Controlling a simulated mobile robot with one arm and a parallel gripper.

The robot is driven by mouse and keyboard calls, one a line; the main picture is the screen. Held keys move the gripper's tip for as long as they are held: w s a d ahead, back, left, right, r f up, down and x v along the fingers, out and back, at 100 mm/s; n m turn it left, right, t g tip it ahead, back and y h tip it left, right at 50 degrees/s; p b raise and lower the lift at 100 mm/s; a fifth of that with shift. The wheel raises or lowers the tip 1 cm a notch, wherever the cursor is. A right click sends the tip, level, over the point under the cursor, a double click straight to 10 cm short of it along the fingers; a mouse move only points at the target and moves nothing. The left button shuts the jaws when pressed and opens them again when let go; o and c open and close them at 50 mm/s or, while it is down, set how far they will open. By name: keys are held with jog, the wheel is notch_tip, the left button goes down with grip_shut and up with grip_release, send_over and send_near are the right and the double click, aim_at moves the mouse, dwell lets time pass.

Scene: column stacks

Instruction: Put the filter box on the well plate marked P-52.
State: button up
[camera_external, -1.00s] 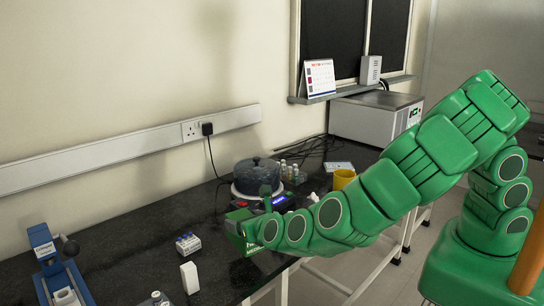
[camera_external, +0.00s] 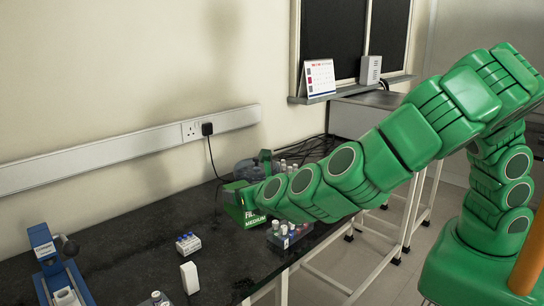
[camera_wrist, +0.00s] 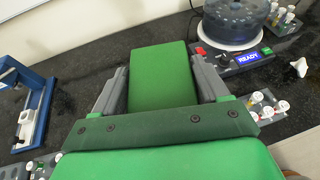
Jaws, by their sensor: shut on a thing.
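The green filter box (camera_external: 240,207) shows in the external view at the end of my arm, with "FILTER MEDIUM" lettering partly readable on its side. In the wrist view the filter box (camera_wrist: 163,82) is a plain green block between the two grey fingers of my gripper (camera_wrist: 161,70), which is shut on it. It appears held above the black bench. I cannot make out a well plate marked P-52 in either current view; the box and my arm hide part of the bench.
A round device with a "READY" display (camera_wrist: 240,57) stands near the box at upper right. A rack of capped vials (camera_external: 288,233) is close to the bench's front edge.

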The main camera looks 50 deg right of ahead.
jog(key=r, duration=0.7)
jog(key=shift+w+d+r, duration=0.1)
jog(key=shift+w+d, duration=0.05)
jog(key=shift+d, duration=0.15)
jog(key=w+d+m+g+h, duration=0.1)
jog(key=w+d+m+h, duration=0.3)
jog(key=d, duration=1)
jog(key=w+d+m+g+h, duration=0.15)
jog(key=w+d, duration=0.35)
jog(key=d, duration=1)
jog(key=s+d+m+g+h, duration=0.2)
jog(key=s+d, duration=0.1)
jog(key=d, duration=0.8)
jog(key=s+d+m+g+h, duration=0.1)
jog(key=s+d+m+g, duration=0.1)
jog(key=d, duration=1)
jog(key=s+d+m+g+h, duration=0.2)
jog(key=s+d, duration=0.1)
jog(key=d, duration=0.8)
jog(key=shift+w+d+f, duration=0.85)
jog(key=shift+w+f, duration=1.35)
jog(key=shift+f, duration=0.8)
jog(key=shift+w+d+f, duration=0.8)
jog(key=shift+w+f, duration=1.4)
jog(key=shift+f, duration=0.85)
jog(key=shift+w+d+f, duration=0.85)
jog(key=shift+w+f, duration=1.35)
jog(key=shift+f, duration=0.8)
